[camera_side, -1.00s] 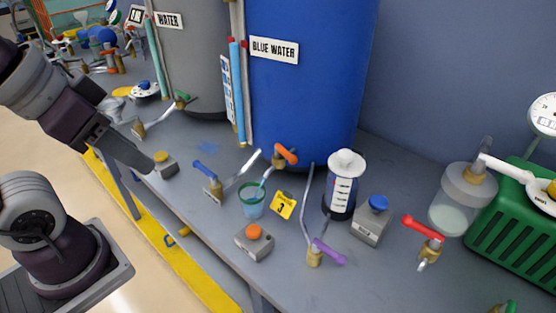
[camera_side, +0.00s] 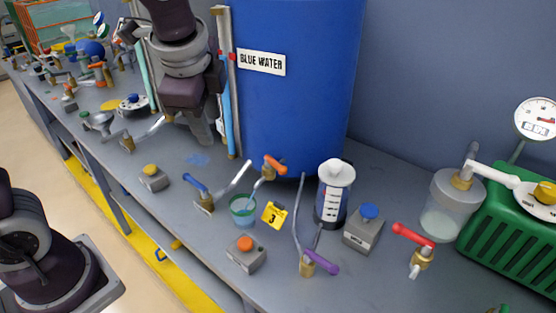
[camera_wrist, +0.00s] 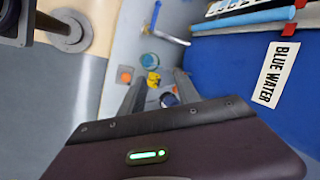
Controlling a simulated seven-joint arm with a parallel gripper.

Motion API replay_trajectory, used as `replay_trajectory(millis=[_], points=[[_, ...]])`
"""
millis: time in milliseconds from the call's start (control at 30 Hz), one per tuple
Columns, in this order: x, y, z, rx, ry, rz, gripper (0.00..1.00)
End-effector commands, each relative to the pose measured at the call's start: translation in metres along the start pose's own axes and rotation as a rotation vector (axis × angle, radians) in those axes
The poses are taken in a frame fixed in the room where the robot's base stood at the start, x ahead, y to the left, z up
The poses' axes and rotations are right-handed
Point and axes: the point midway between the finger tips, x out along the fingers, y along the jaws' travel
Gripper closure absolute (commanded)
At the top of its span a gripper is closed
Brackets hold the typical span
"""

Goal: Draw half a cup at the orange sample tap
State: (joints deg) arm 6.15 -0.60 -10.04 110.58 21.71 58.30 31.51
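The orange-handled tap (camera_side: 274,165) sits at the foot of the blue tank (camera_side: 300,90); its spout runs down to the cup. The clear cup (camera_side: 243,210) with a green rim stands upright on the bench below it. It also shows in the wrist view (camera_wrist: 149,58). The cup looks tinted teal; I cannot tell its liquid level. A yellow tag marked 3 (camera_side: 274,214) stands right of the cup. My gripper (camera_side: 205,138) is in the air at the tank's left side, away from tap and cup. Its two fingers are apart and empty in the wrist view (camera_wrist: 160,90).
A blue-handled tap (camera_side: 199,190) is left of the cup, and an orange-button box (camera_side: 246,249) is in front. A purple-handled tap (camera_side: 318,262), a white-capped container (camera_side: 333,190) and a blue-button box (camera_side: 366,228) stand to the right. The red-handled tap (camera_side: 413,237) is farther right.

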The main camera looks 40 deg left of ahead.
Motion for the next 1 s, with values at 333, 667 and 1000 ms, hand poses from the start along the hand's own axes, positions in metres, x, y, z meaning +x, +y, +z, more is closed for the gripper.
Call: replay_trajectory(millis=[333,667,1000], points=[[0.109,-0.034,-0.118,0.752,-0.103,0.023,0.61],[0.166,-0.036,-0.115,0.772,-0.106,0.025,0.61],[0.183,-0.037,-0.113,0.769,-0.104,0.022,0.61]])
